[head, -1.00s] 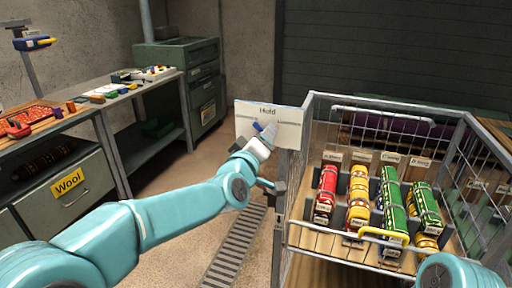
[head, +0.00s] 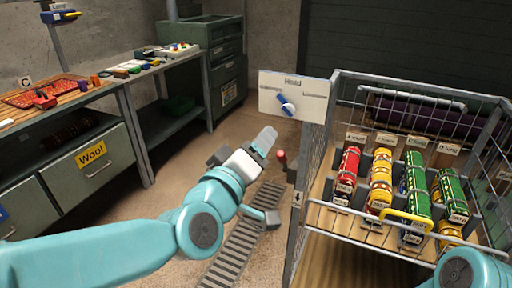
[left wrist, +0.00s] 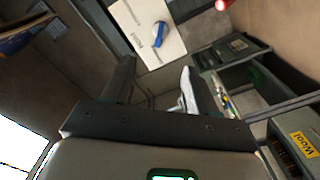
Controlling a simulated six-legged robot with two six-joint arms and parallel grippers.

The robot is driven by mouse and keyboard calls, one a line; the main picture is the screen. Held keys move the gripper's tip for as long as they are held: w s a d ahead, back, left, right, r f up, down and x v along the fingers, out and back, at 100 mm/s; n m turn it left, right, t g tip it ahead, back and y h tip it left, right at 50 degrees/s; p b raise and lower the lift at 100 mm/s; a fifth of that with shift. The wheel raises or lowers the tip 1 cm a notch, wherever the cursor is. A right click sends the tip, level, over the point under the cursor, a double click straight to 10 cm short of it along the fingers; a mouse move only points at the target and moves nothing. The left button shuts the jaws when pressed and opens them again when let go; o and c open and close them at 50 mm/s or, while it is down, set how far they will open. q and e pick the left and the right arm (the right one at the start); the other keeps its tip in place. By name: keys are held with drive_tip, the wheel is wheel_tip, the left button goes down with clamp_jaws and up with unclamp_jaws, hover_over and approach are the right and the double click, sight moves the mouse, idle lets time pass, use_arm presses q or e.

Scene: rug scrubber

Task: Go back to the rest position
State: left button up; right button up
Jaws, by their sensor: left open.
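My left gripper (head: 243,150) is open and empty, over the floor below and left of the white panel (head: 311,105). In the left wrist view, its two fingers (left wrist: 155,88) stand apart with nothing between them. The panel has a blue-and-white knob (head: 286,103), tilted, and it also shows in the left wrist view (left wrist: 159,35). The gripper is apart from the knob. Part of my right arm shows at the lower right; its gripper is out of view.
A wire cart (head: 330,215) with red, yellow and green rolls stands at the right. A bench (head: 125,75) with tools and a drawer labelled Wool (head: 105,165) is at the left. A floor grate (head: 240,245) and a red-tipped post (head: 281,157) lie between.

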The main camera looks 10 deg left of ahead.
use_arm(q)
drive_tip(key=w+a+f+n+g+y+p, duration=0.1)
drive_tip(key=w+a+f+g+y+p, duration=0.15)
drive_tip(key=f, duration=0.55)
drive_tip(key=w+a+f+g+y+p, duration=0.1)
drive_tip(key=w+a+f, duration=0.1)
drive_tip(key=a+f, duration=0.35)
drive_tip(key=s+a+f+g+p, duration=0.1)
drive_tip(key=s+f+g+p, duration=0.2)
drive_tip(key=f, duration=1.2)
drive_tip(key=s+f+m+g, duration=0.2)
drive_tip(key=s+f+g, duration=0.4)
drive_tip(key=s+f, duration=0.8)
drive_tip(key=s+d+f+m+g+h+p, duration=0.1)
drive_tip(key=s+d+f+m+g+h, duration=0.1)
drive_tip(key=s, duration=0.9)
drive_tip(key=shift+s+d+f+m+g, duration=0.25)
drive_tip(key=shift+f+m+g, duration=0.6)
drive_tip(key=shift+g, duration=0.3)
